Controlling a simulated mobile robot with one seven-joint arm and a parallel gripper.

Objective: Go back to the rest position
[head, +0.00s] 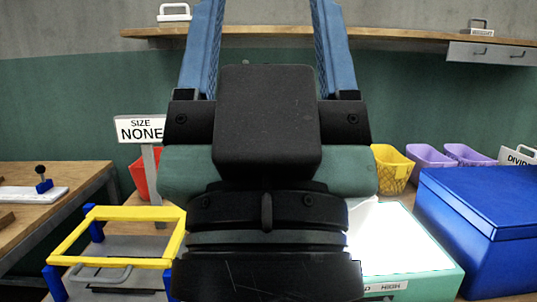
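My gripper (265,45) fills the middle of the head view, raised in front of the camera and pointing up. Its two blue fingers stand wide apart at the top of the picture, and their tips are cut off by the upper edge. Nothing shows between the visible parts of the fingers, only the wall and the shelf behind. The black body of the gripper and the arm below it hide the centre of the scene.
A yellow frame on blue posts (120,262) stands at lower left, near a "SIZE NONE" sign (140,129). A lit white panel (398,240) and a blue box (485,225) are at right. Yellow (391,170) and purple baskets (428,157) stand behind. A wooden shelf (400,34) runs along the wall.

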